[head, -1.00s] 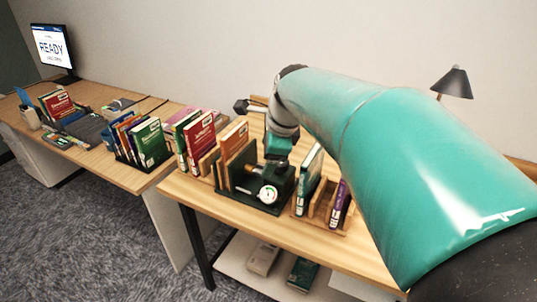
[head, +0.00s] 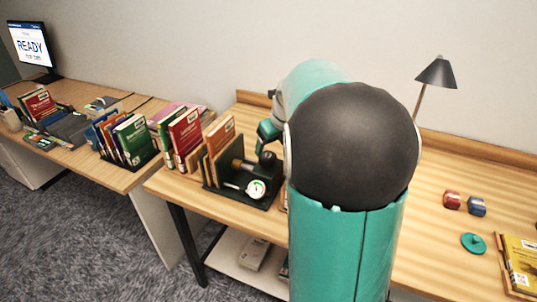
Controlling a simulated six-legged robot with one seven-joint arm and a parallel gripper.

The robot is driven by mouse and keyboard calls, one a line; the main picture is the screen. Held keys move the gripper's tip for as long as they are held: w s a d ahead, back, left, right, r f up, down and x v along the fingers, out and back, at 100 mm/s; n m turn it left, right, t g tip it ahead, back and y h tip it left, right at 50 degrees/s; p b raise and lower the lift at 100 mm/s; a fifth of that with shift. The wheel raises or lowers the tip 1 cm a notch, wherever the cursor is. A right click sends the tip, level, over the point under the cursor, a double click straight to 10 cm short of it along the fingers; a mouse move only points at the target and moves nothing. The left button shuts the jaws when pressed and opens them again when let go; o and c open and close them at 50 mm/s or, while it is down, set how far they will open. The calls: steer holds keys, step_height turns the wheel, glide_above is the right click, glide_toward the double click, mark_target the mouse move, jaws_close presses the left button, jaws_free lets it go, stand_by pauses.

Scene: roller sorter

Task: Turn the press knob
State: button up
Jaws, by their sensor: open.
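The press (head: 270,203) is a dark green frame on the wooden desk, with a brass-coloured part and a white round gauge (head: 257,189) at its front. A dark round knob (head: 267,160) shows on its upper right. An orange-backed book (head: 220,136) stands upright at its left side. My gripper (head: 266,143), with teal parts, is just above and behind the knob. A small gap seems to lie between them, but contact is hard to judge. My own arm hides most of the gripper and the press's right side. Nothing is seen held.
Red and green books (head: 185,135) stand left of the press. A black lamp (head: 437,72), a red block (head: 451,200), a blue block (head: 477,207), a teal disc (head: 473,243) and a yellow book (head: 522,262) are on the right. The desk between the arm and these is clear.

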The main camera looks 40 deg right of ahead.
mark_target(268, 156)
steer(key=x, duration=0.6)
steer(key=c, duration=1)
